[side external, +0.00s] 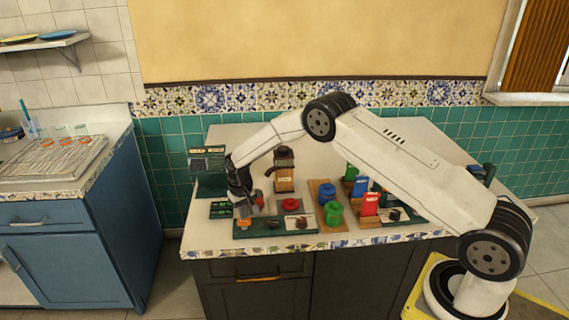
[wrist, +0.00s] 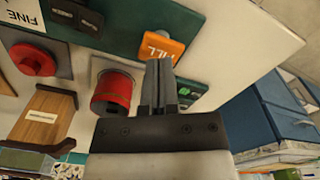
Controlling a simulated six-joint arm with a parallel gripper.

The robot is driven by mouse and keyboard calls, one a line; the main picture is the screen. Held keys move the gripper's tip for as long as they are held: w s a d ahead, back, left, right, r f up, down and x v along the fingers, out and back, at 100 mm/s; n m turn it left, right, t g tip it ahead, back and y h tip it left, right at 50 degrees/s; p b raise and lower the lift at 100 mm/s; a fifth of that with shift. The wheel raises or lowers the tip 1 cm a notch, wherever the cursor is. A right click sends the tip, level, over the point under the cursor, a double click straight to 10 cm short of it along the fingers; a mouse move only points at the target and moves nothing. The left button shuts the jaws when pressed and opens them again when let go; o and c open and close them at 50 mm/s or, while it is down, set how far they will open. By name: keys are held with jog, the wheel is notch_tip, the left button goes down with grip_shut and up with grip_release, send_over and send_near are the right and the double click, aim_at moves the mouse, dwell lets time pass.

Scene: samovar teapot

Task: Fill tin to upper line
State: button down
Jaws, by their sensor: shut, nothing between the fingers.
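My gripper (wrist: 157,66) is shut and empty. Its fingertips are close to the orange button marked FILL (wrist: 157,47); whether they touch it I cannot tell. In the side view my gripper (side external: 243,219) points down at the left end of the green panel (side external: 264,231). A red cylinder (wrist: 112,90), seemingly the tin, stands just left of the fingers in the wrist view. No fill lines or level inside it can be made out. A red knob (wrist: 34,60) is further left, and it also shows in the side view (side external: 290,204).
A FINE label and black switch (wrist: 77,16) are on the panel. A wooden dispenser (side external: 284,172) stands behind. Green (side external: 333,213) and blue (side external: 360,187) containers and a red packet (side external: 370,205) stand to the right. A dark green box (side external: 207,172) is at the back left.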

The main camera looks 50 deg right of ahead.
jog(key=shift+f, duration=1.1)
dwell(6.9)
